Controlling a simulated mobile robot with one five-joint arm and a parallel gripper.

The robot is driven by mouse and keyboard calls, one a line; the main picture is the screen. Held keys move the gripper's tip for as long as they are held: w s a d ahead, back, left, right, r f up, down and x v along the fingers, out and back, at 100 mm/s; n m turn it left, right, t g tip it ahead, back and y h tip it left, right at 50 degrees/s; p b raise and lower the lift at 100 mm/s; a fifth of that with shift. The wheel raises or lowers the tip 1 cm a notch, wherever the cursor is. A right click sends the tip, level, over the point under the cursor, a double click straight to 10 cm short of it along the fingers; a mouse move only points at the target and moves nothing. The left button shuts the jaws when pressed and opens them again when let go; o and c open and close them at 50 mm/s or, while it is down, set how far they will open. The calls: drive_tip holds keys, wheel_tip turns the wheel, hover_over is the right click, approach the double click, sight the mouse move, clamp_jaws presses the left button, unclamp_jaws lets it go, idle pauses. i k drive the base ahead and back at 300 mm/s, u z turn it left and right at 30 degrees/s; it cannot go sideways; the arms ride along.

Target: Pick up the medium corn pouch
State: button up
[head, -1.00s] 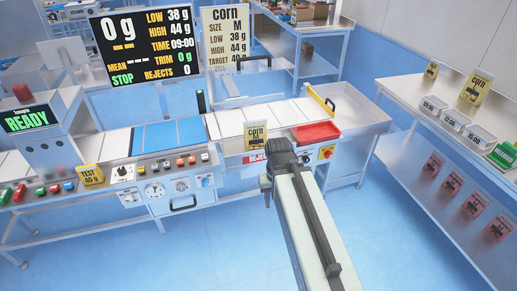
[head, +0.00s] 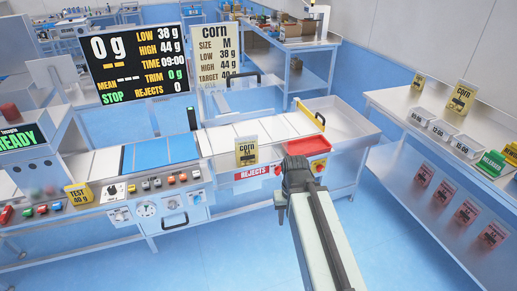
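A yellow-and-white piece marked "corn M" (head: 246,152) stands upright at the front edge of the weighing line, left of the red bin. I cannot tell whether it is a pouch or a card. My gripper (head: 296,168) is at the end of my arm, in front of the line and right of that piece, apart from it in the picture. The gripper is dark and seen from behind, so its fingers are hidden and I see nothing held. A similar yellow piece (head: 463,97) stands on the right bench, its print too small to read.
The red rejects bin (head: 307,145) is just beyond my gripper. A steel tray (head: 340,125) lies at the line's right end. The right bench (head: 402,97) holds small labelled bins (head: 441,129). Blue floor (head: 385,215) is clear between line and bench.

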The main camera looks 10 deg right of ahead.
sight(247, 147)
drive_tip(key=z, duration=0.3)
drive_tip(key=i, duration=1.45)
drive_tip(key=u, duration=0.65)
drive_tip(key=k, duration=0.9)
drive_tip(key=u, duration=0.2)
drive_tip(key=i, duration=0.9)
drive_tip(key=z, duration=0.1)
